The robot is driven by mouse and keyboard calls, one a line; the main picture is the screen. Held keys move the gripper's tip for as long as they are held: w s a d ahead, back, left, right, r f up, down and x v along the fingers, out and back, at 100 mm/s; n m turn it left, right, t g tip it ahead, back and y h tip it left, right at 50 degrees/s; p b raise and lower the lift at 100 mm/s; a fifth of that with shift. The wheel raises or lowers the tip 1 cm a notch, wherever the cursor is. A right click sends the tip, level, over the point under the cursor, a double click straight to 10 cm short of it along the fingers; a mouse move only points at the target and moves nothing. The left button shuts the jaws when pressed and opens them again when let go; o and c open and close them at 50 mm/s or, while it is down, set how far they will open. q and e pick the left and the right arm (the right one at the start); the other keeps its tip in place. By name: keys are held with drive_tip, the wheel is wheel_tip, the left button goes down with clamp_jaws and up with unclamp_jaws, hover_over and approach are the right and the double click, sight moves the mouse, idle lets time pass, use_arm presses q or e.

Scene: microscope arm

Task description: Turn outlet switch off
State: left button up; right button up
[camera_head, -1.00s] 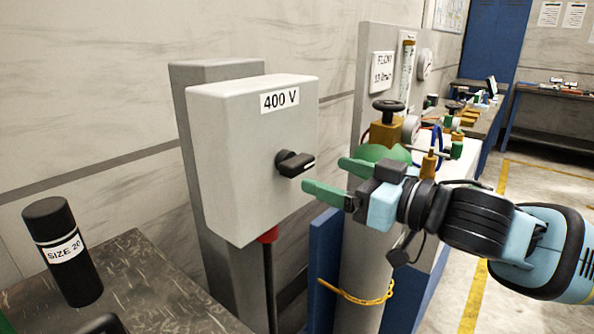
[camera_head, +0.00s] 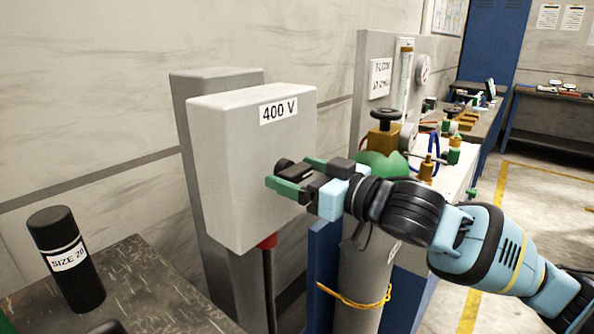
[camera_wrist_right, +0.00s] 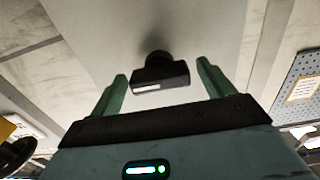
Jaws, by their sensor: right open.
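The outlet box (camera_head: 240,160) is a light grey box labelled "400 V" on a grey post. Its black rotary switch (camera_head: 284,166) sits on the front face and is mostly hidden behind my right gripper in the head view. In the right wrist view the switch knob (camera_wrist_right: 160,75) lies between the two green fingers, with a gap on each side and its white mark showing. My right gripper (camera_head: 292,173) is open, with its fingertips around the knob or just short of it. My left gripper is not in view.
A gas cylinder (camera_head: 365,270) with a valve and a yellow chain stands right of the box, beneath my right arm. A black "SIZE 20" container (camera_head: 68,258) stands on a dark table (camera_head: 150,290) at the lower left. Benches (camera_head: 560,105) stand farther back.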

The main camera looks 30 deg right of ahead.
drive_tip(key=shift+w+a, duration=0.15)
drive_tip(key=shift+w, duration=0.2)
